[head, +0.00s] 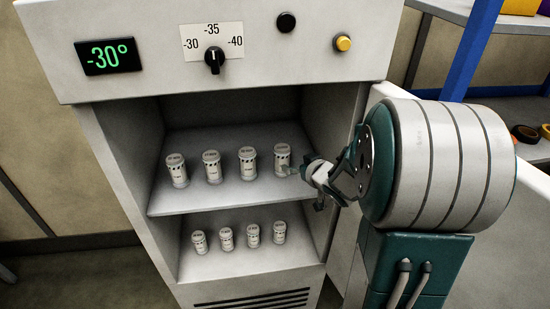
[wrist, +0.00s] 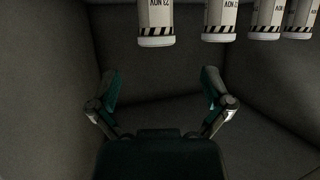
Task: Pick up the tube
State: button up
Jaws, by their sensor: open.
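Several white tubes with caps, printed labels and black-striped bands stand upright on the freezer's upper shelf, the rightmost tube (head: 282,160) closest to my gripper (head: 305,174). My gripper is open and empty at the right side of the opening, its fingertip close to that tube; in the head view I cannot tell whether they touch. In the wrist view the tubes appear upside down along the top edge. One tube (wrist: 155,22) is ahead, roughly centred between the spread fingers of my gripper (wrist: 160,86), and nothing lies between them.
The upper shelf (head: 215,198) has bare room in front of the tubes. A lower shelf (head: 240,262) holds several more tubes. The freezer's right wall is close to my gripper. The display (head: 108,57) reads -30°, above the opening, beside a dial (head: 215,61) and a yellow button (head: 343,43).

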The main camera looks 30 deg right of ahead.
aim_at(286, 157)
jog(key=x, duration=0.5)
jog(key=shift+d+f, duration=0.1)
jog(key=shift+d, duration=0.2)
jog(key=shift+w+a+f, duration=0.2)
jog(key=shift+w+a, duration=0.2)
jog(key=shift+w, duration=0.15)
jog(key=x, duration=0.3)
jog(key=shift+w+d+f, duration=0.25)
jog(key=shift+d+f, duration=0.05)
jog(key=shift+d, duration=0.05)
jog(key=shift+w+d+f, duration=0.15)
jog(key=shift+w+d, duration=0.05)
jog(key=shift+w, duration=0.25)
jog(key=shift+a, duration=0.25)
jog(key=c, duration=0.5)
jog(key=shift+a, duration=0.1)
jog(key=c, duration=0.7)
jog(key=shift+c, duration=0.2)
